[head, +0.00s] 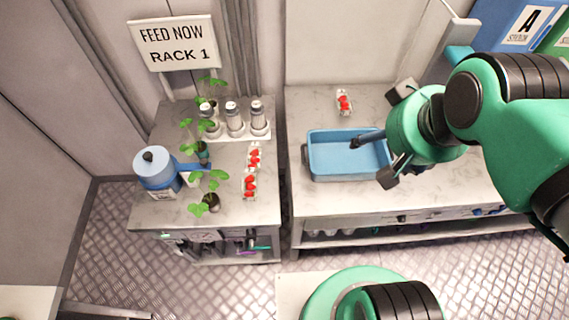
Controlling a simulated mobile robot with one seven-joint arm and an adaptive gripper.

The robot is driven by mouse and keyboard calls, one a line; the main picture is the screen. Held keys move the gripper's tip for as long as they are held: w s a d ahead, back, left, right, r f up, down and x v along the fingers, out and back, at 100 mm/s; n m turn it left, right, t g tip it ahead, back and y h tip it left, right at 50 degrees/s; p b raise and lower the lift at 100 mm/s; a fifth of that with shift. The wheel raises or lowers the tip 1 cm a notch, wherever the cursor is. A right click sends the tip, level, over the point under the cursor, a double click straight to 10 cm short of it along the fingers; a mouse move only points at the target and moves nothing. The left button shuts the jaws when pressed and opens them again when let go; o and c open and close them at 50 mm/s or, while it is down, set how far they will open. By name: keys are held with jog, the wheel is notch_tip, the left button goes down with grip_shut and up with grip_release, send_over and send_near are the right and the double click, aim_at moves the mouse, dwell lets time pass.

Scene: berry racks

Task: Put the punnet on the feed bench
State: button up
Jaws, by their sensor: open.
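Three small white punnets of red berries show in the head view. One punnet (344,102) stands alone at the back of the right-hand bench (300,103), behind the blue tray. A second punnet (254,156) and a third punnet (249,186) stand in a line near the right edge of the left-hand bench (225,215). A sign reading "FEED NOW RACK 1" (172,42) stands behind that left-hand bench. My gripper (380,138) is open above the right part of the blue tray, to the front right of the lone punnet. I see nothing held in it.
The blue tray (312,160) looks empty. Potted seedlings (209,202), shakers (235,120) in a white holder and a blue-and-white dispenser (156,170) crowd the left-hand bench. A narrow gap parts the benches. A blue bin marked A (500,22) stands at the upper right.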

jog(key=w+a+f+g+p, duration=0.2)
jog(key=w+a+f, duration=0.2)
jog(key=w+a, duration=0.4)
jog(key=g+p, duration=0.3)
jog(key=g, duration=0.1)
send_over(253, 186)
notch_tip(253, 186, down, 26)
jog(key=shift+w, duration=0.1)
jog(key=shift+f, duration=0.15)
jog(key=shift+f+b, duration=0.85)
jog(key=shift+f, duration=3.35)
